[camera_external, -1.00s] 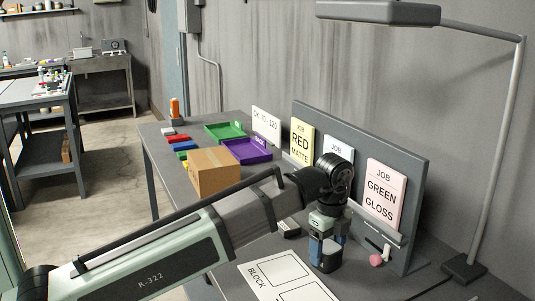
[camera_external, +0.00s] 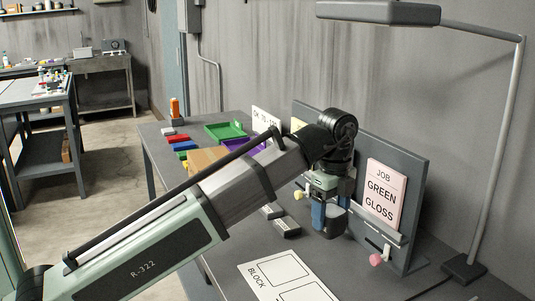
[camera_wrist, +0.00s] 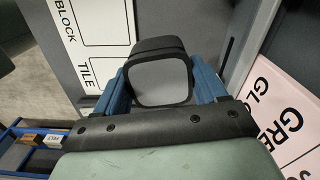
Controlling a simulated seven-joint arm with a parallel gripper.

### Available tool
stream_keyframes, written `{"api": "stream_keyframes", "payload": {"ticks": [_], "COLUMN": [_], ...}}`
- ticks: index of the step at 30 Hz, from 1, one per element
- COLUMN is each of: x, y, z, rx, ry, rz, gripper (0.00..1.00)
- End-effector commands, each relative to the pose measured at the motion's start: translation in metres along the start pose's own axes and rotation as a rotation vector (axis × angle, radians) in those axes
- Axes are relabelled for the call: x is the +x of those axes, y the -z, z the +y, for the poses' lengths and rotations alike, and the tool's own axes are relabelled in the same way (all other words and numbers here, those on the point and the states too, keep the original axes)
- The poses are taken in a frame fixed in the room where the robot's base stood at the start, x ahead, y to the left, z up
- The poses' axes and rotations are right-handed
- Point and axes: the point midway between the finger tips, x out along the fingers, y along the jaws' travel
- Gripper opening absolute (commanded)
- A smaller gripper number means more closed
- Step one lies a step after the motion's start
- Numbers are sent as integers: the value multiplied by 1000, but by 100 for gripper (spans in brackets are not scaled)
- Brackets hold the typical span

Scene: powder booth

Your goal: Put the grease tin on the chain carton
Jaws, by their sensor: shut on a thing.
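My gripper (camera_external: 326,214) has blue fingers and is shut on a dark, rounded tin with a grey face, which I take as the grease tin (camera_external: 337,224). The tin appears to be held above the table, in front of the job board. In the wrist view the grease tin (camera_wrist: 160,80) sits between both blue fingers (camera_wrist: 162,88). The brown cardboard box, which I take as the chain carton (camera_external: 205,158), stands on the table farther back and left of my gripper. My arm hides much of it.
A grey board (camera_external: 408,170) with job cards stands along the right. A green tray (camera_external: 222,131) and a purple tray (camera_external: 240,145) lie behind the carton. Small grey blocks (camera_external: 287,228) lie left of my gripper. A white printed sheet (camera_external: 285,272) and a pink ball (camera_external: 376,259) are nearer.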

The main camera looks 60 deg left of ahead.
Motion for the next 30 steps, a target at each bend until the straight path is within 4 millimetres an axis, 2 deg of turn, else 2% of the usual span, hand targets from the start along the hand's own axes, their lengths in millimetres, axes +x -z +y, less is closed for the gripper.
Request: {"api": "stream_keyframes", "payload": {"ticks": [5,8,14,30], "x": [-1,-1,-2,-16], "y": [-8,-24,-77,-237], "z": [-1,-4,-9,-11], "rx": [-13,-39,-127,-388], "ry": [0,0,3,16], "rz": [0,0,0,0], "gripper": [31,31,31,31]}}
